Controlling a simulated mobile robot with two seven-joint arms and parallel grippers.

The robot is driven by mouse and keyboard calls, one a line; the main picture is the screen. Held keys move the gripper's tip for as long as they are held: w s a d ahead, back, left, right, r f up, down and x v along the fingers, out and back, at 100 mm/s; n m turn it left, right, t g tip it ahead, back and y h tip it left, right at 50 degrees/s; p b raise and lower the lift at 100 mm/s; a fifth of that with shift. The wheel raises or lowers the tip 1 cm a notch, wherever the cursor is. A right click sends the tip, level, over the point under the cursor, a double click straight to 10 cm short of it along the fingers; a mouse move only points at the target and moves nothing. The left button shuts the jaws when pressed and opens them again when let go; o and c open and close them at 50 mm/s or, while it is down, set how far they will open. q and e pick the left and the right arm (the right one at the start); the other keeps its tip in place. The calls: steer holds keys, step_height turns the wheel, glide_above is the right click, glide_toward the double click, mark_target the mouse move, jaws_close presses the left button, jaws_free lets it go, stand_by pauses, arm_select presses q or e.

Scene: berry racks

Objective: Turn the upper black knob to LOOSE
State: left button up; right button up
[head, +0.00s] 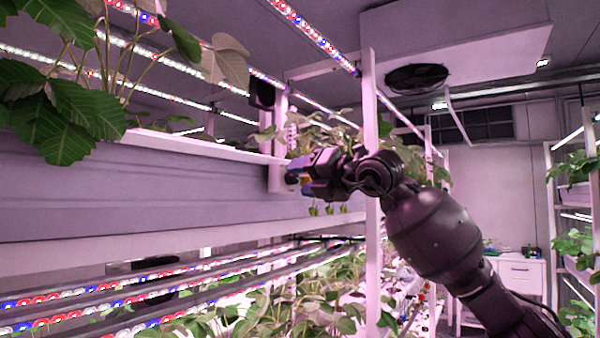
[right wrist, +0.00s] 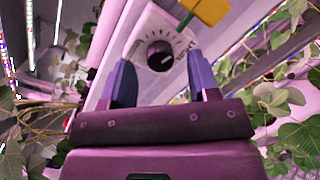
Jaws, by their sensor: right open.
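The black knob (right wrist: 160,55) is a round dial on a white plate (right wrist: 140,38) with tick marks around it. A pale mark shows on the lower right of the knob. Lettering at the plate's right side is too small to read surely. My right gripper (right wrist: 160,62) is open, with one blue-grey finger on each side below the knob; I cannot tell whether they touch it. In the head view my right gripper (head: 303,180) is at the white post by the end of the rack, and it largely hides the knob. My left gripper is not in view.
A yellow block (right wrist: 207,10) is just above right of the plate. A long grey planter (head: 120,195) runs along the left. A white upright post (head: 372,250) stands close beside my right arm. Leafy plants (head: 60,100) and LED strips surround the area.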

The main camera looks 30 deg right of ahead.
steer(key=shift+w+a, duration=0.2)
steer(key=shift+w, duration=0.5)
steer(key=shift+c, duration=0.3)
steer(key=shift+c, duration=1.1)
steer(key=c, duration=0.6)
steer(key=shift+c, duration=0.2)
